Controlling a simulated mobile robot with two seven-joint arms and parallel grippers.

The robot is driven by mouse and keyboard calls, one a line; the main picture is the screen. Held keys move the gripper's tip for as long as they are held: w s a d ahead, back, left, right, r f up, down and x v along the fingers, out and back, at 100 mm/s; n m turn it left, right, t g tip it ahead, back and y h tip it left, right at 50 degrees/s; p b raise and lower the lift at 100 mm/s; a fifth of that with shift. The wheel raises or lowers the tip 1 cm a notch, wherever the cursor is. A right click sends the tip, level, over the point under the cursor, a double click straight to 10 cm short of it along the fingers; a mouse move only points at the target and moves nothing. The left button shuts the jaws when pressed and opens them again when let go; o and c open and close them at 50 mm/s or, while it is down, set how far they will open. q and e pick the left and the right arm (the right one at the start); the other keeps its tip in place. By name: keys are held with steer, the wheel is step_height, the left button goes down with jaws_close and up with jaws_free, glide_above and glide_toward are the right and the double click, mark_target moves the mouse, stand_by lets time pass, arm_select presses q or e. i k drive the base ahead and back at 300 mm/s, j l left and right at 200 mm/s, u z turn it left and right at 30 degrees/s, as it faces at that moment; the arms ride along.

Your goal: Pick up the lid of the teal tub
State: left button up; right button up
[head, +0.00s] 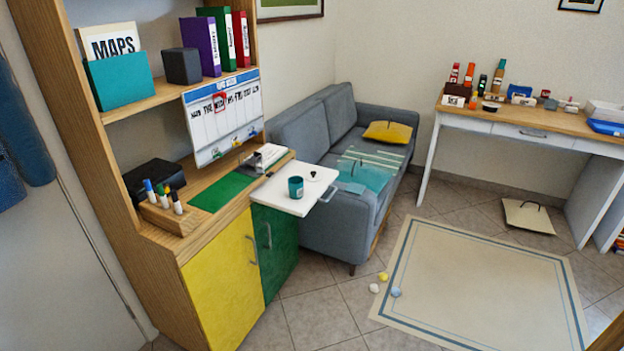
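A small teal round tub (296,187) stands upright on a white pull-out board (282,206) at the front of the wooden cabinet. Its top looks dark and open. A small white round piece with a dark knob (314,176), which looks like a lid, lies on the board just behind and right of the tub, apart from it. I cannot tell for certain that it is the tub's lid. Neither of my grippers shows in the head view.
A pen holder (168,214) and a green mat (222,190) are on the cabinet top, left of the board. A grey sofa (310,137) stands right behind it. Small balls (396,292) lie on the floor near a beige rug (480,290).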

mark_target(313, 177)
steer(key=u, duration=0.55)
steer(key=i+l+u, duration=0.35)
steer(key=l+u, duration=0.15)
steer(key=i+l+u, duration=0.25)
steer(key=l+u, duration=0.25)
steer(key=l, duration=0.2)
steer(key=l+u, duration=0.25)
steer(key=i+l, duration=0.05)
steer(key=l, duration=0.05)
